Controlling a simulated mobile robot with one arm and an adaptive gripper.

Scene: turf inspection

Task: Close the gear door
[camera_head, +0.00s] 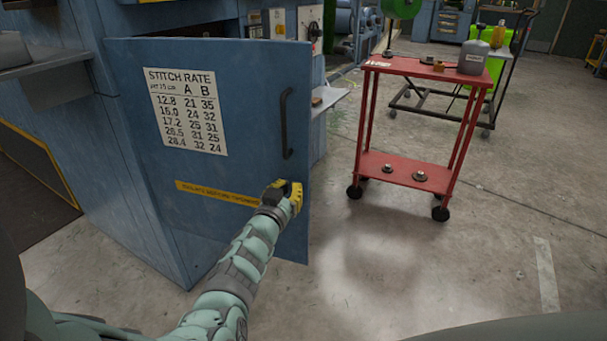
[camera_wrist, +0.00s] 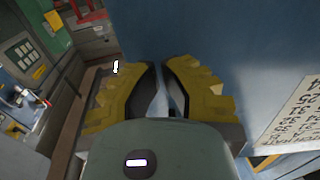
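The gear door (camera_head: 245,120) is a blue panel with a stitch rate chart (camera_head: 188,112), a yellow warning strip (camera_head: 217,192) and a dark vertical handle (camera_head: 287,123) near its right edge. It stands swung out from the blue machine. My gripper (camera_head: 294,192) is in front of the door's lower right part, below the handle; contact cannot be told. In the wrist view, the yellow fingers (camera_wrist: 162,75) are drawn close together with a narrow gap and nothing between them. The door's blue face (camera_wrist: 245,60) fills the right side there, with part of the chart (camera_wrist: 293,118).
A red cart (camera_head: 412,172) with a grey bottle (camera_head: 474,56) and small parts stands to the right of the door. A green container (camera_head: 492,68) on a wheeled trolley is behind it. The concrete floor (camera_head: 400,275) in front is clear.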

